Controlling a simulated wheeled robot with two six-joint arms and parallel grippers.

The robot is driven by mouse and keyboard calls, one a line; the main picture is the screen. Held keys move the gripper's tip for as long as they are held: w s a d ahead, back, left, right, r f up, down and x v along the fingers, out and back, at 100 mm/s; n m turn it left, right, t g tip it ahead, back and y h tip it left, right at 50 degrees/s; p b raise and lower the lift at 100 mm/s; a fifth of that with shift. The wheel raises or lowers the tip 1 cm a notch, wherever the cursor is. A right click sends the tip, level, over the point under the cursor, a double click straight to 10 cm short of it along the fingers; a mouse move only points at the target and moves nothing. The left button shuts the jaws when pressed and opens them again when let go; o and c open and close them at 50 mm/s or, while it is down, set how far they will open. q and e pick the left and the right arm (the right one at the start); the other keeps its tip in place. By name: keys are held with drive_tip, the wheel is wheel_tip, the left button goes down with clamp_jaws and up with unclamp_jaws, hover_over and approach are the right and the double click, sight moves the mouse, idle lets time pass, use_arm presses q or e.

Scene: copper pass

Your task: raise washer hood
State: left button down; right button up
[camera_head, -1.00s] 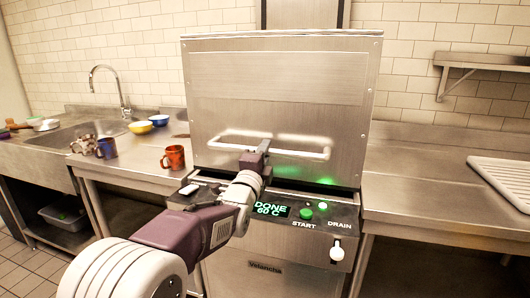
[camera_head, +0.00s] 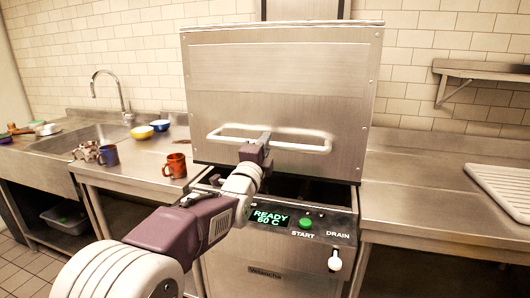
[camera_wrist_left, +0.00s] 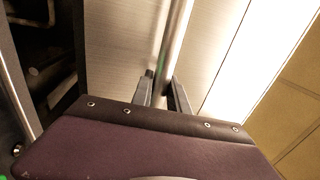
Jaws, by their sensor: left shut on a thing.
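The washer hood (camera_head: 280,85) is a large steel box with a white bar handle (camera_head: 300,146) across its lower front. Its lower edge stands a little above the washer body, with a dark gap (camera_head: 305,188) between. My left gripper (camera_head: 264,138) is shut on the handle, left of its middle. In the left wrist view the gripper (camera_wrist_left: 163,92) has the bar (camera_wrist_left: 176,40) between its fingers, and the hood's brushed face (camera_wrist_left: 120,50) lies behind. The panel display (camera_head: 270,217) reads READY 60 C. My right gripper is not in view.
On the left counter stand an orange mug (camera_head: 175,166), a blue mug (camera_head: 108,155), a patterned mug (camera_head: 87,151), a blue bowl (camera_head: 160,125) and a yellow bowl (camera_head: 142,132). A ribbed white rack (camera_head: 505,188) lies on the right counter. A wall shelf (camera_head: 485,68) is above it.

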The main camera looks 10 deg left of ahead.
use_arm(q)
wheel_tip(320, 180, up, 33)
drive_tip(key=p, duration=1.9)
drive_tip(key=shift+f, duration=0.1)
drive_tip(key=c, duration=1.3)
unclamp_jaws()
drive_tip(key=s+f+b, duration=0.1)
drive_tip(key=s+b, duration=0.2)
drive_tip(key=s, duration=0.6)
drive_tip(key=shift+a+f, duration=0.15)
drive_tip(key=shift+f, duration=0.25)
